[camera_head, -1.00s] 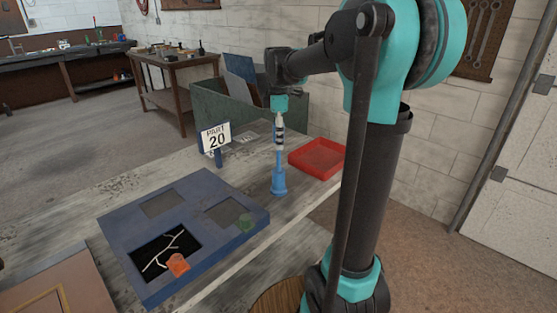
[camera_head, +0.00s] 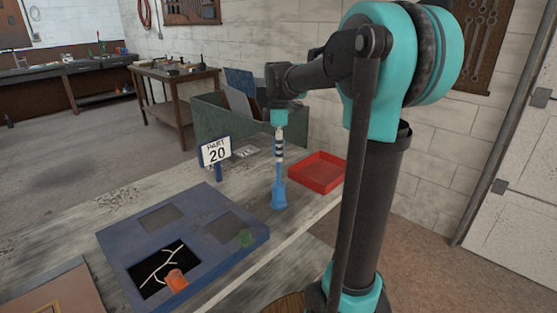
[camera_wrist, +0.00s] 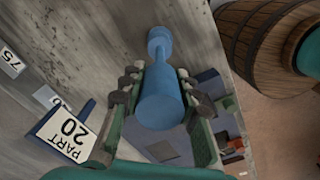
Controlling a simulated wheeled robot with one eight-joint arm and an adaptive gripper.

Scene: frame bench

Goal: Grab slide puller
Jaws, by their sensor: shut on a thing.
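The slide puller appears to be the blue tool (camera_head: 278,195) standing upright on the bench, with a narrow shaft and a flared lower end. My gripper (camera_head: 279,158) points straight down above it and is shut on its upper part. In the wrist view the thick blue body of the slide puller (camera_wrist: 162,98) lies between the two fingers of my gripper (camera_wrist: 159,76). Its neck and round end extend beyond the fingers. Its lower end looks to be at the bench top; I cannot tell any small gap.
A blue frame (camera_head: 112,243) with recessed panels, an orange piece (camera_head: 176,281) and a green piece (camera_head: 245,238) lies front left. A PART 20 sign (camera_head: 215,152) stands behind it. A red tray (camera_head: 318,183) is to the right. A wooden barrel (camera_wrist: 250,45) stands beside the bench.

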